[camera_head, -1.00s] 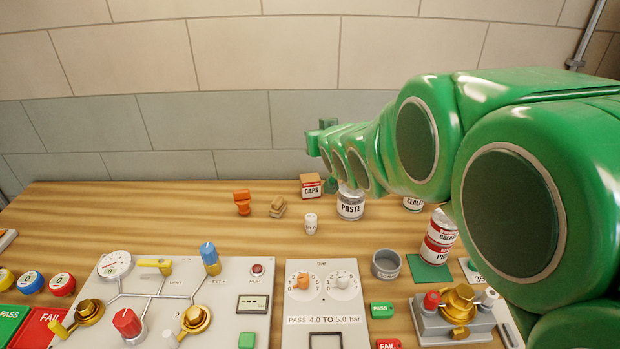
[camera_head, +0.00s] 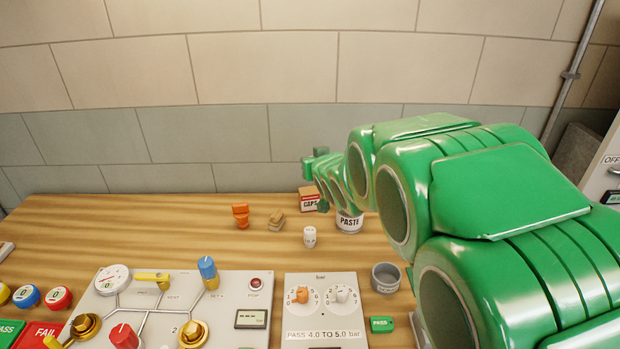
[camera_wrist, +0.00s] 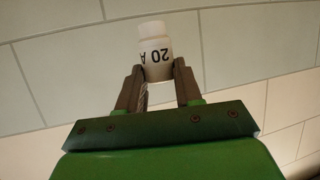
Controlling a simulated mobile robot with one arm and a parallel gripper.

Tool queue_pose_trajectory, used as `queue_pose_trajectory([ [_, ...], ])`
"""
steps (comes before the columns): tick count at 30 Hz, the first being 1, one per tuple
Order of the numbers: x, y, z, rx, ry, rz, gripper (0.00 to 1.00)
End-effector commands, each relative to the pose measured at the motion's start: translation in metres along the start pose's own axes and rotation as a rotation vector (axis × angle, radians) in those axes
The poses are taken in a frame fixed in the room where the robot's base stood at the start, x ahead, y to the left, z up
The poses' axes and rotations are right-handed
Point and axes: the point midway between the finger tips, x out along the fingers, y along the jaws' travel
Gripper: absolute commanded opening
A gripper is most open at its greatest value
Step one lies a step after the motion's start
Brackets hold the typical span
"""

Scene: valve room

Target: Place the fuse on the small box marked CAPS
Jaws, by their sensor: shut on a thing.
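In the wrist view my gripper (camera_wrist: 159,75) is shut on a white fuse (camera_wrist: 154,45) marked 20 A, which shows upside down between the fingertips. The wall fills the background behind it. In the head view the small cardboard box marked CAPS (camera_head: 309,203) stands at the back of the bench, with a red and white label. My gripper end (camera_head: 315,160) shows just above the CAPS box, in front of the wall; its exact height over the box cannot be told. The held fuse is not clearly visible in the head view.
A PASTE tin (camera_head: 349,222) stands close right of the box. Another small white fuse-like piece (camera_head: 309,237) stands in front. A wooden block (camera_head: 276,220) and an orange stamp-like piece (camera_head: 241,216) are to the left.

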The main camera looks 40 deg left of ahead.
Motion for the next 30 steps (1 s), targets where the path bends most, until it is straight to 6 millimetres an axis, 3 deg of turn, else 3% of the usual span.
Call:
queue_pose_trajectory([
  [5,0.023,0.002,-0.001,0.000,0.002,0.000,0.03],
  [18,0.074,0.005,0.025,0.000,0.003,-0.001,0.03],
  [30,0.090,0.006,0.034,-0.001,0.002,0.000,0.03],
])
